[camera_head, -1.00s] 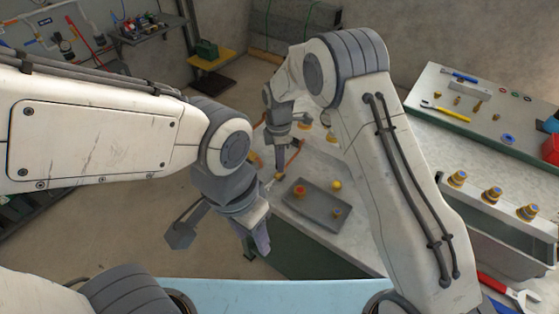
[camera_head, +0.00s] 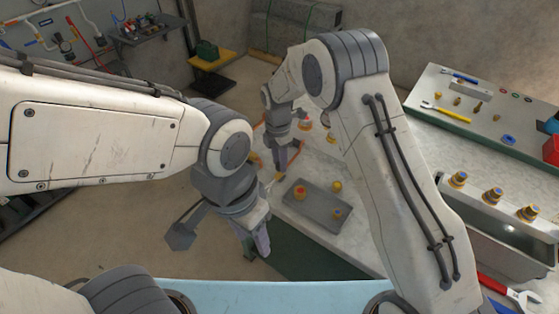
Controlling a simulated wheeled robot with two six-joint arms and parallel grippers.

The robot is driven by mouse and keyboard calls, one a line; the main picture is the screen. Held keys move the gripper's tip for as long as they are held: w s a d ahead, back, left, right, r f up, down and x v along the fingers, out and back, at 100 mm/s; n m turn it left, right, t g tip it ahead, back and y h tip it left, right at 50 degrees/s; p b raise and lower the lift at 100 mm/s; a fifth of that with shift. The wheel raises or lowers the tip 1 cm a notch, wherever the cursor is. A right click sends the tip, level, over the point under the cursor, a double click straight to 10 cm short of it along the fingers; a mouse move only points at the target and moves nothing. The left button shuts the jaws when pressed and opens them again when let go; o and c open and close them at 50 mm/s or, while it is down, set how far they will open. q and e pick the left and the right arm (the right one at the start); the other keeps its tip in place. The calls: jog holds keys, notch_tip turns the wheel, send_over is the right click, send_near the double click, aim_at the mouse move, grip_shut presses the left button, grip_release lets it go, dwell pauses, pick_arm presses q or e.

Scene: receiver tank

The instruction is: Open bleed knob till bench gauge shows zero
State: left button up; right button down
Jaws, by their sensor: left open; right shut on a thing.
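My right gripper (camera_head: 282,167) points down over the far left edge of the pale bench (camera_head: 352,232). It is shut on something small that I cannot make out. My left gripper (camera_head: 257,246) is the lower one, open and empty in front of the bench's left edge. Two small round red and pale things (camera_head: 305,123) show just beyond my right wrist; I cannot tell if one is the gauge. I cannot pick out the bleed knob or read any gauge. My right arm hides part of the bench.
A grey tray (camera_head: 313,213) on the bench holds several small yellow and red fittings. At the right, a long trough (camera_head: 500,238) carries several brass-and-blue fittings. A tool-covered bench (camera_head: 480,112) stands behind it.

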jog(key=shift+r, duration=0.1)
jog(key=c, duration=0.5)
grip_release()
jog(key=shift+c, duration=0.2)
notch_tip(320, 180, up, 10)
jog(key=b, duration=0.2)
jog(key=shift+w+r, duration=0.2)
jog(key=shift+w, duration=0.05)
jog(key=shift+a, duration=0.1)
